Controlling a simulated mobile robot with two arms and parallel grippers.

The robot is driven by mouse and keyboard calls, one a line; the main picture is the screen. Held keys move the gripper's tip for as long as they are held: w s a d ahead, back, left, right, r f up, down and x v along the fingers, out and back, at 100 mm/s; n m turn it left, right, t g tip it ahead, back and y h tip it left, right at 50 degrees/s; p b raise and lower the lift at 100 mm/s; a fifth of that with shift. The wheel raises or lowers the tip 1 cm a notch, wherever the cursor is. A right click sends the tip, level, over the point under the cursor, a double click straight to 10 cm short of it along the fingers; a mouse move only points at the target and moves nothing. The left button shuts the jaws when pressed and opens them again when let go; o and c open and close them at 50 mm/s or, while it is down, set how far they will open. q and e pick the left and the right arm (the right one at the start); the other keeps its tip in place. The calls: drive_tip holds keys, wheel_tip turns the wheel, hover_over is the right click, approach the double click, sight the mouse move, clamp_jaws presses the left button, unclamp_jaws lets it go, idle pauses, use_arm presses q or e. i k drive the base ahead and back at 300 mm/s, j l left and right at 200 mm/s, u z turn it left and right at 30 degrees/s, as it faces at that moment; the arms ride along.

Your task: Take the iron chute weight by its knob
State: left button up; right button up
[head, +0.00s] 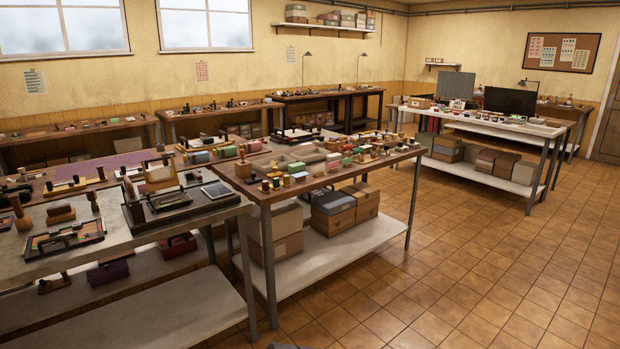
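I cannot pick out the iron chute weight or its knob for certain; the objects on the tables are small and far off. Neither of my grippers shows in the head view. The nearest bench (170,232) at the left holds dark trays, frames and several small pieces. A dark press-like stand (160,207) with a frame sits on its right end. The middle table (345,170) carries a tray of compartments and several small coloured blocks and knobbed pieces.
Open tiled floor (470,270) lies to the right and in front. A white-topped bench (480,125) with dark panels stands farther back right. More benches line the back wall. A door (607,125) is at the far right.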

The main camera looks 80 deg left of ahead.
sight(254, 180)
drive_tip(key=u, duration=3.15)
drive_tip(key=i+l+u, duration=0.1)
drive_tip(key=u, duration=0.35)
drive_tip(key=i+l+u, duration=0.2)
drive_tip(key=u, duration=0.2)
